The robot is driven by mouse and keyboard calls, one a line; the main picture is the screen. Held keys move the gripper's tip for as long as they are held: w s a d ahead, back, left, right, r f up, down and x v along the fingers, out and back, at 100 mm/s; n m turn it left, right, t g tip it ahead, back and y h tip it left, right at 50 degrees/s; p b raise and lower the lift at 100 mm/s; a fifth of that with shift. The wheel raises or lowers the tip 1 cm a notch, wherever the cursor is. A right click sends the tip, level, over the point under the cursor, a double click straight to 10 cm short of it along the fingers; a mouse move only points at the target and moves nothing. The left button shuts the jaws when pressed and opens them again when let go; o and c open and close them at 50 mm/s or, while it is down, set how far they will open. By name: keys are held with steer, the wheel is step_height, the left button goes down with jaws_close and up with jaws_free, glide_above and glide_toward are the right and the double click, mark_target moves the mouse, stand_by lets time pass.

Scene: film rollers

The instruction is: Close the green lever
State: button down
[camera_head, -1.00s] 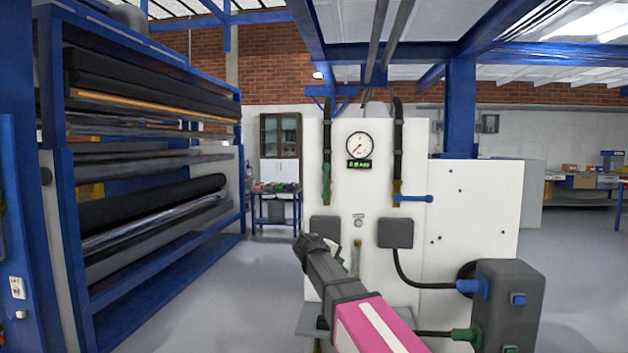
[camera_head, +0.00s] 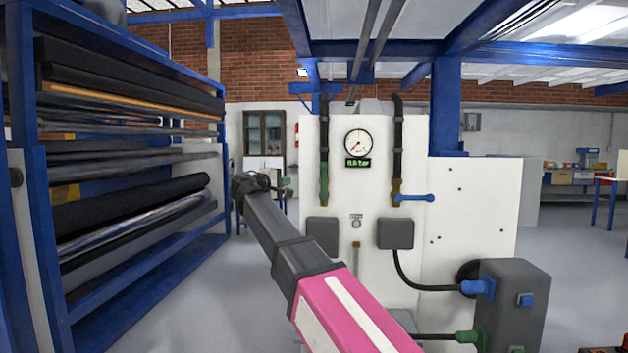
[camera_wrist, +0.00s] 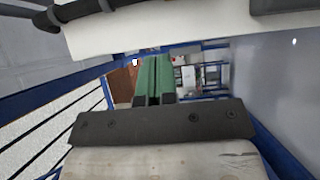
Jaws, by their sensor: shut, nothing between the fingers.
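The green lever (camera_head: 324,185) is on the left black pipe of the white panel. It stands upright, in line with the pipe. My gripper (camera_head: 284,184) is left of the panel and the lever, at about the lever's height in the head view, with a gap between them in the picture. Its depth relative to the lever is hard to tell. In the wrist view its green fingers (camera_wrist: 153,83) are together with nothing between them. I cannot make out the lever in the wrist view.
A blue lever (camera_head: 414,198) lies level on the right pipe. A gauge (camera_head: 358,143) sits between the pipes. Dark boxes (camera_head: 322,236) are mounted below. A blue rack of rolls (camera_head: 130,200) stands at the left, with clear floor (camera_head: 180,300) between it and the panel.

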mark_target(324, 181)
steer(key=shift+w+d, duration=0.1)
steer(key=s+d+x, duration=0.1)
steer(key=d+x, duration=0.1)
steer(key=x, duration=1)
steer(key=shift+d, duration=0.3)
steer(key=shift+d, duration=0.1)
